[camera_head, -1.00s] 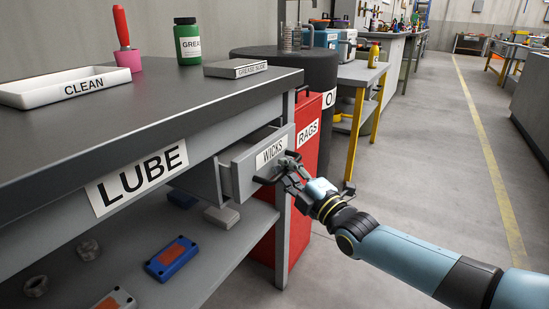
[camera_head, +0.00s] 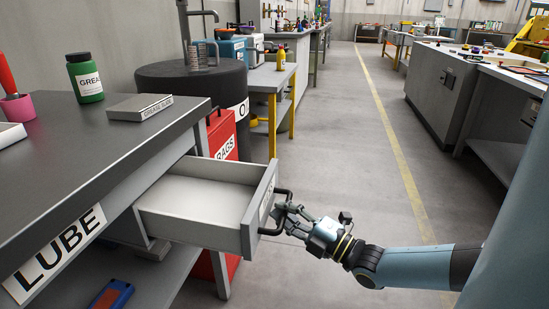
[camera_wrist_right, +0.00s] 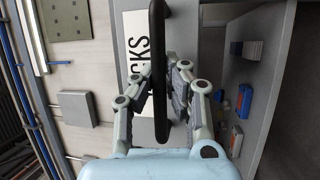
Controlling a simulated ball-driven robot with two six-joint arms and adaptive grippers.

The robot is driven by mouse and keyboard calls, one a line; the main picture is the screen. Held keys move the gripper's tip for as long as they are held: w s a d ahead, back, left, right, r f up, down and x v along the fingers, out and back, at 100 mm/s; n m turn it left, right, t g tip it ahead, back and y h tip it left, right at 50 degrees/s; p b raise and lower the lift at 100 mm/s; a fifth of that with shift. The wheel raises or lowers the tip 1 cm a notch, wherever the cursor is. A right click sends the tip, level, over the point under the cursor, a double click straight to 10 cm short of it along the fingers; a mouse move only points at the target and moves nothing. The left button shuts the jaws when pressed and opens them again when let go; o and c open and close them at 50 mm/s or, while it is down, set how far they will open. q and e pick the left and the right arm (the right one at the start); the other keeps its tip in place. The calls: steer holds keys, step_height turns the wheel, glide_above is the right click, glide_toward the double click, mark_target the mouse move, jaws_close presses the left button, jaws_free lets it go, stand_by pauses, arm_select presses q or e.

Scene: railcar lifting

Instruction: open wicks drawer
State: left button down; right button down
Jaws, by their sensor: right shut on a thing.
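The wicks drawer (camera_head: 195,205) is pulled well out from under the bench top in the head view, and its pale interior looks empty. Its front carries a black bar handle (camera_head: 270,228) and a white label, seen edge-on there. In the right wrist view the label (camera_wrist_right: 137,50) reads partly "CKS", and the dark handle (camera_wrist_right: 158,75) runs between the fingers. My right gripper (camera_head: 284,215) is shut on the handle, in front of the drawer. My left gripper is not in view.
The LUBE bench (camera_head: 120,135) holds a green grease jar (camera_head: 85,78), a grey box (camera_head: 141,107) and a pink cup (camera_head: 17,107). A red rags bin (camera_head: 222,135) and a dark drum (camera_head: 190,85) stand behind the drawer. Open floor (camera_head: 350,170) lies to the right.

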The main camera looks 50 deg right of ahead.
steer(key=c, duration=1.3)
jaws_free()
steer(key=shift+c, duration=0.2)
steer(key=s+f, duration=0.2)
steer(key=s, duration=0.9)
steer(key=shift+s, duration=0.4)
